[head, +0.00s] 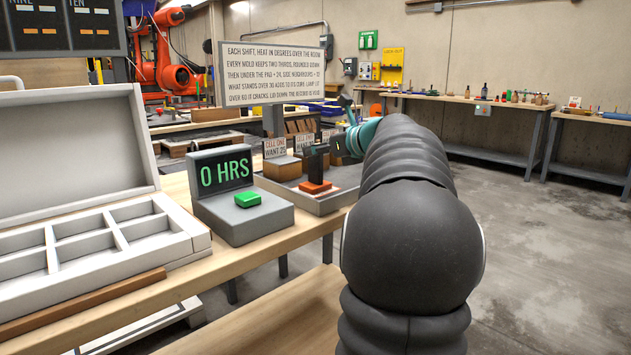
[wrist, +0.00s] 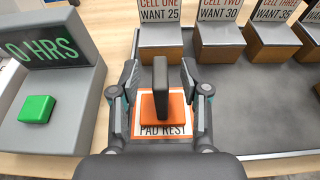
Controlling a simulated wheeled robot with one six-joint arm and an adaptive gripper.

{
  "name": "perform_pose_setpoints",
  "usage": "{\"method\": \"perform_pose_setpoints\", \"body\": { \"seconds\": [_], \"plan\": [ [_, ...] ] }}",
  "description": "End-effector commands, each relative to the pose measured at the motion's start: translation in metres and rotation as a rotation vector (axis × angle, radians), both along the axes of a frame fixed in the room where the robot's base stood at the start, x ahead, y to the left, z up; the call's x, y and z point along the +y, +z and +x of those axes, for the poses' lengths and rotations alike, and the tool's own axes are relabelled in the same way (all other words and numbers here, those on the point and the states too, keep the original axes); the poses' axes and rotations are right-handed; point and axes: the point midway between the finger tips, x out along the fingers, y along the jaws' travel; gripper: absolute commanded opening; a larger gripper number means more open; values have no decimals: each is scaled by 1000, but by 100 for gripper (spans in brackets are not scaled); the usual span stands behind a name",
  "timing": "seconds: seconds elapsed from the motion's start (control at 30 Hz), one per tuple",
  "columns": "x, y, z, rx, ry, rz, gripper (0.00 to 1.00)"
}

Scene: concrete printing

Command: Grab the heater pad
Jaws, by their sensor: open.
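The heater pad (wrist: 179,108) is an orange slab with a dark upright handle. It lies on a white card lettered PAD REST (wrist: 163,130), on a grey tray. It also shows in the head view (head: 315,187), left of my arm. My gripper (wrist: 160,92) is open, with one finger on each side of the dark handle. A gap shows between each finger and the handle, and I see nothing held. In the head view my arm hides part of the tray.
A timer box reading 0 HRS with a green button (wrist: 37,109) stands left of the tray. Several wooden blocks (wrist: 218,40) with cell cards line the back of the tray. A lettered sign (head: 272,62) stands behind. An open white case (head: 85,235) lies at left.

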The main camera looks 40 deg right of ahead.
Motion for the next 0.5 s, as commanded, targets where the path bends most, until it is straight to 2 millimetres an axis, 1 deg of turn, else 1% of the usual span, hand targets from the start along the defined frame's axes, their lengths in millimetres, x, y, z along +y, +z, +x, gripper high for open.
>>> {"method": "perform_pose_setpoints", "body": {
  "seconds": [0.03,0.1,0.33,0.37,0.4,0.47,0.5],
  "plan": [
    [1,-2,7,0,1,0,46],
    [1,-3,12,0,0,0,46],
    [1,-4,14,-1,-1,0,46],
    [1,-4,13,0,-1,0,38],
    [1,-4,13,0,-1,0,28],
    [1,-4,13,0,-1,0,13],
    [1,-4,13,0,-1,0,3]
  ]
}}
